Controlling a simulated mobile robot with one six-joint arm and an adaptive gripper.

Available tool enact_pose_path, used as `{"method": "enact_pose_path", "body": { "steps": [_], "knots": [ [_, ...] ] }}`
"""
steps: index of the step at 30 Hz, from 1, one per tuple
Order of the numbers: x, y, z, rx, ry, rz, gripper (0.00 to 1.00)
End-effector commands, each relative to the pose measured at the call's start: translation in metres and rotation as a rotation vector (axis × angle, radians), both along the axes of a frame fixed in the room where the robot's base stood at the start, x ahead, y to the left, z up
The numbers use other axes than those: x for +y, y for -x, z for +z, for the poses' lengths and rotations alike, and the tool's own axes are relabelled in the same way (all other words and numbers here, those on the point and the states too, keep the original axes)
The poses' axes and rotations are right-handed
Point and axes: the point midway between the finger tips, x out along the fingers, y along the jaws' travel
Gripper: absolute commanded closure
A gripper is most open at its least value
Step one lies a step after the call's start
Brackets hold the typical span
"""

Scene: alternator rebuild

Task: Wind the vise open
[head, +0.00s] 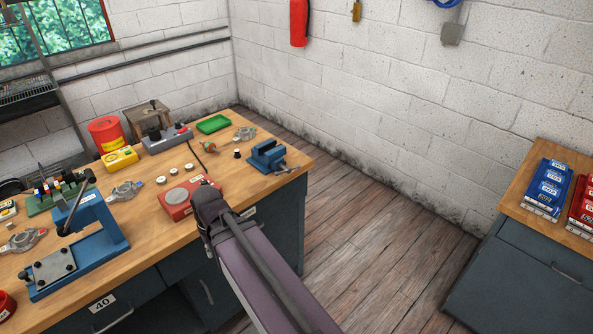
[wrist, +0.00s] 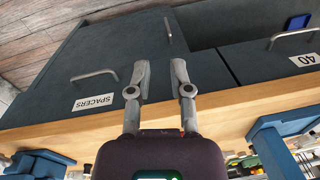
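The blue vise (head: 267,157) stands at the right end of the wooden bench in the head view, with a grey screw and handle (head: 281,167) on its front right side. Its jaw gap is too small to judge. In the wrist view, a blue part that looks like the vise (wrist: 38,164) shows at the bottom left, partly cut off. My gripper (wrist: 161,68) is open, its two fingers apart with nothing between them. It faces the bench's front, clear of the vise.
The bench (head: 150,240) holds a red box (head: 187,199) left of the vise and a blue press (head: 80,245) farther left. A drawer labelled SPACERS (wrist: 93,102) is in the bench front. Open floor (head: 380,230) lies between the bench and a right-hand cabinet (head: 545,260).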

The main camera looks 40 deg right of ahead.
Motion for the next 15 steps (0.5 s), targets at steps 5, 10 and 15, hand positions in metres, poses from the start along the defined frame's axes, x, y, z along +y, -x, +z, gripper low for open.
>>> {"method": "enact_pose_path", "body": {
  "steps": [5, 10, 15],
  "knots": [
    [-0.023, -0.019, -0.016, -0.020, -0.110, -0.107, 0.73],
    [-0.052, -0.038, -0.026, -0.053, -0.238, -0.229, 0.73],
    [-0.085, -0.055, -0.032, -0.093, -0.369, -0.353, 0.73]
  ]
}}
